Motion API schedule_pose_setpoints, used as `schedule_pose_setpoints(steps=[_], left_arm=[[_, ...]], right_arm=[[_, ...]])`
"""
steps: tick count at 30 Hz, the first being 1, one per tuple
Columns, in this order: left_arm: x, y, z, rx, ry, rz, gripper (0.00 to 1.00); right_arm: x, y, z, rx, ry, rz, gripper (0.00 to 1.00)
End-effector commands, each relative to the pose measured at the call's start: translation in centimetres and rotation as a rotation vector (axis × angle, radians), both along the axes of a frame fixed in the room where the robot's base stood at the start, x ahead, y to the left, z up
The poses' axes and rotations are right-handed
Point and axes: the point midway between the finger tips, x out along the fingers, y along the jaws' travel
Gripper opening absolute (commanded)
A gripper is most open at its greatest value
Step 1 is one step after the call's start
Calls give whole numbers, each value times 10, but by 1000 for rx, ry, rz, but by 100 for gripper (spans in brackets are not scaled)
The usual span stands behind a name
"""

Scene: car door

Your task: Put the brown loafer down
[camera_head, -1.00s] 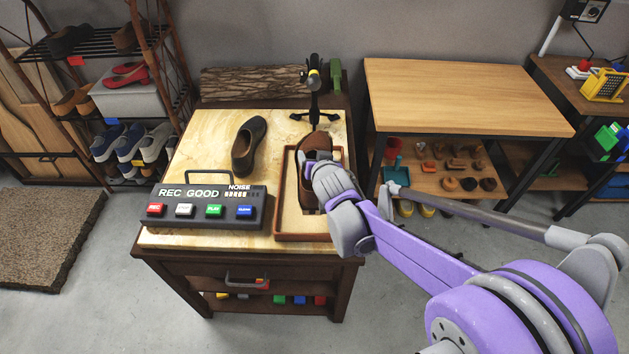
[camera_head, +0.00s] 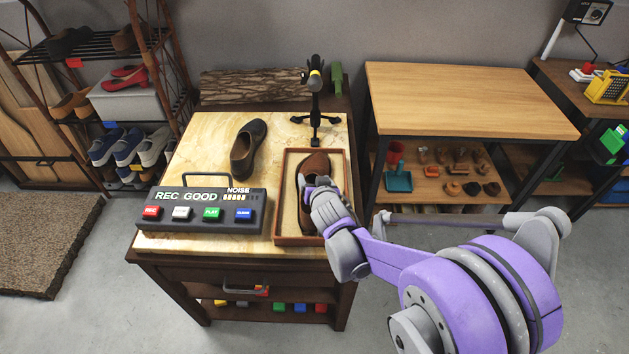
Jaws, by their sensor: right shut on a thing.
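A brown loafer (camera_head: 315,165) is in the shallow brown-rimmed tray (camera_head: 283,170) on the right side of the stone-topped table. It points away from me and lies along the tray. My right gripper (camera_head: 318,186) is shut on the brown loafer near its heel half, and partly hides it. I cannot tell whether the sole touches the tray floor. My left gripper is not in view.
A dark shoe (camera_head: 247,148) lies left of the tray. A recorder box (camera_head: 208,209) with coloured buttons stands at the table's front left. A microphone on a stand (camera_head: 315,105) is behind the tray. A wooden table (camera_head: 460,95) is to the right.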

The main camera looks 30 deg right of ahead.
Motion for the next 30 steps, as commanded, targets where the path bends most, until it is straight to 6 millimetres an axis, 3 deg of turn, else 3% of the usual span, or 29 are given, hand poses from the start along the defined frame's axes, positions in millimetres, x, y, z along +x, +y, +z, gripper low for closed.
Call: schedule_pose_setpoints(steps=[7, 8, 11, 21, 30], left_arm=[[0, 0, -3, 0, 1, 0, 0], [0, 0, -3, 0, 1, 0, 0], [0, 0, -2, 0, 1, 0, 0], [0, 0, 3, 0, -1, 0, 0], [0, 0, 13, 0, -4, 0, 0]], right_arm=[[0, 0, -3, 0, -1, 1, 0], [0, 0, -3, 0, 0, 0, 80], [0, 0, -2, 1, 0, 0, 98], [0, 0, 3, 1, 0, 0, 100], [-46, 16, 28, 1, -1, 0, 100]])
